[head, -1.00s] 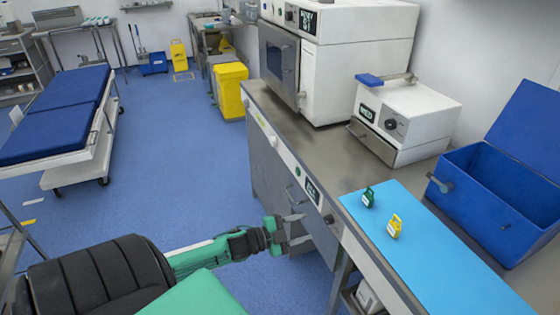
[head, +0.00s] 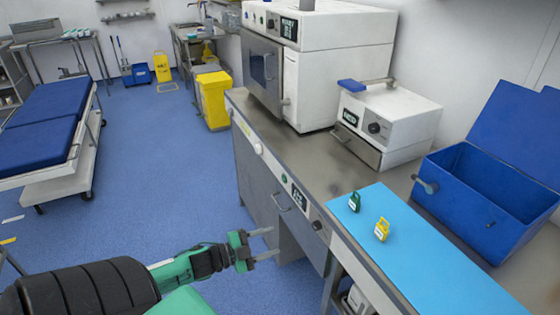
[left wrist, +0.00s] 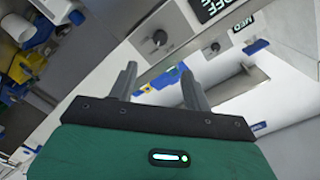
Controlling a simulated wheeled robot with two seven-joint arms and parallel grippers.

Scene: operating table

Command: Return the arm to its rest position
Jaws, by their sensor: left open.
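My left gripper (head: 262,246) is open and empty in the head view. It hangs over the floor in front of the steel counter (head: 303,160), left of the counter's front. Its green arm comes in from the lower left. In the left wrist view its two grey fingers (left wrist: 157,88) stand apart with nothing between them. The right gripper does not show in either view.
A blue mat (head: 420,262) on the counter carries a green tag (head: 354,202) and a yellow tag (head: 382,229). An open blue box (head: 480,200) and white machines (head: 385,125) stand behind. A blue bed (head: 45,130) is at left. Blue floor between is free.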

